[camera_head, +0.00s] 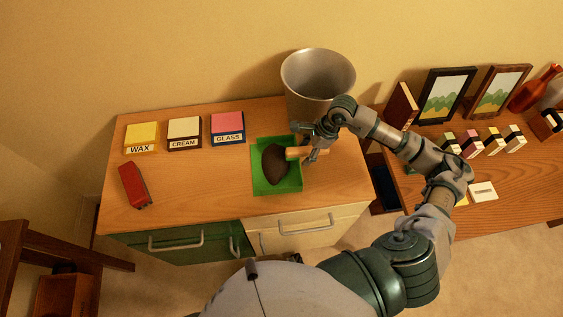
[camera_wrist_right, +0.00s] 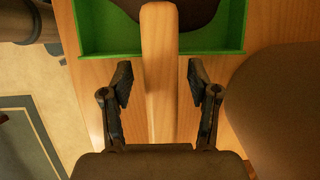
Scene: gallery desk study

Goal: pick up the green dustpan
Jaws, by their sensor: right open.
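The green dustpan (camera_head: 258,182) lies on the wooden desk top, a shallow square green tray. A dark brown rounded thing (camera_head: 274,165) lies in it. A pale wooden handle (camera_head: 296,153) reaches over the tray's right edge; I cannot tell whether it belongs to the dustpan or to the brown thing. My right gripper (camera_head: 313,147) is at the handle. In the right wrist view the right gripper (camera_wrist_right: 158,85) is open, with the handle (camera_wrist_right: 159,60) between its fingers and a gap on each side. The green dustpan (camera_wrist_right: 228,38) is ahead of the fingertips. My left gripper is out of view.
A grey metal bin (camera_head: 318,70) stands just behind the dustpan. A second table (camera_head: 520,190) at right holds frames and small boxes.

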